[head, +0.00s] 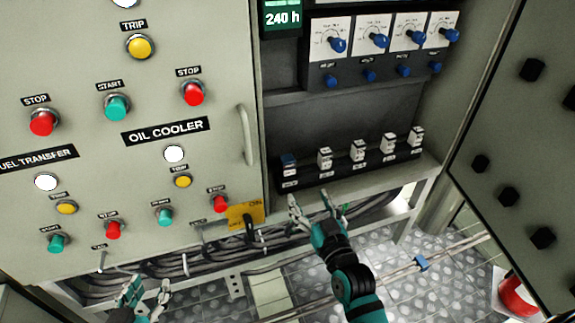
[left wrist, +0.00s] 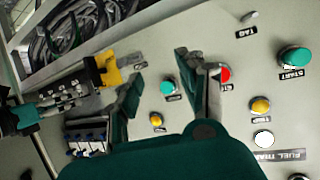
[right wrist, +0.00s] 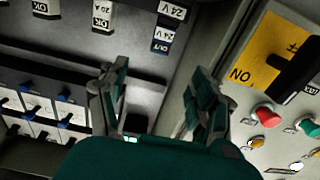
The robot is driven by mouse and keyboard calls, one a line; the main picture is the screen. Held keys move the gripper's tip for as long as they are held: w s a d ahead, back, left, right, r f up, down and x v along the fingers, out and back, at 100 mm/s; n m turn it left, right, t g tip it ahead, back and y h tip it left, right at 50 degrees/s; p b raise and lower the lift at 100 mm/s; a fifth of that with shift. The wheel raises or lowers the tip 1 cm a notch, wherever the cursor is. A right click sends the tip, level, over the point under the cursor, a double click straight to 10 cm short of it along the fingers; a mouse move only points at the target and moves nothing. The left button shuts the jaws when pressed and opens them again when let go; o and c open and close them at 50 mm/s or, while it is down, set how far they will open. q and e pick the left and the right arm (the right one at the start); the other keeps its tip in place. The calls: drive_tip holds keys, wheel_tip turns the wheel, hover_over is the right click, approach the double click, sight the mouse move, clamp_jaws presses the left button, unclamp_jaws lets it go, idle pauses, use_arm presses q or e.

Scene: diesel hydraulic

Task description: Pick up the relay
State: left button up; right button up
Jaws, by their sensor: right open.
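A row of relays sits on a dark rail (head: 345,170) in the recess of the panel. The leftmost relay (head: 289,160) has a blue top; the others, such as the white relay (head: 324,157), are pale. In the right wrist view the blue-and-white relay (right wrist: 165,38) reads "24 V" and "OUT", and a pale relay (right wrist: 102,15) reads "OK". My right gripper (head: 310,199) is open and empty, just below and in front of the left end of the row. My left gripper (head: 149,288) is open and empty, low in front of the button panel.
The button panel (head: 90,170) with a vertical handle (head: 248,135) stands left of the recess. A yellow switch plate (head: 243,215) is at its lower right corner. Blue knobs (head: 338,45) sit above the relays. Cables and pipes (head: 190,262) run below. A dark-studded panel (head: 530,150) stands right.

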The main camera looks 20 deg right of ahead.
drive_tip(key=b, duration=0.1)
approach(290, 165)
drive_tip(key=w, duration=0.2)
use_arm(q)
wheel_tip(290, 165, up, 11)
drive_tip(key=w+d+t+h+b, duration=0.2)
drive_tip(key=t, duration=0.5)
use_arm(e)
drive_tip(key=w, duration=0.4)
drive_tip(key=shift+w+a+f, duration=0.1)
drive_tip(key=shift+w+f, duration=0.05)
drive_tip(key=shift+f, duration=0.1)
drive_tip(key=shift+w, duration=0.5)
drive_tip(key=w+b, duration=0.1)
drive_tip(key=w, duration=0.3)
drive_tip(key=shift+a+r+b, duration=0.1)
drive_tip(key=shift+b, duration=0.25)
drive_tip(key=shift+w, duration=0.35)
use_arm(q)
drive_tip(key=s+r+t+h, duration=0.2)
drive_tip(key=s+r+t, duration=0.2)
drive_tip(key=r+t, duration=0.2)
wheel_tip(290, 165, up, 3)
drive_tip(key=shift+s+f+m+h, duration=0.2)
drive_tip(key=shift+s+m+h, duration=0.1)
drive_tip(key=shift+s+h, duration=0.1)
use_arm(e)
drive_tip(key=shift+r, duration=0.1)
drive_tip(key=c, duration=1.3)
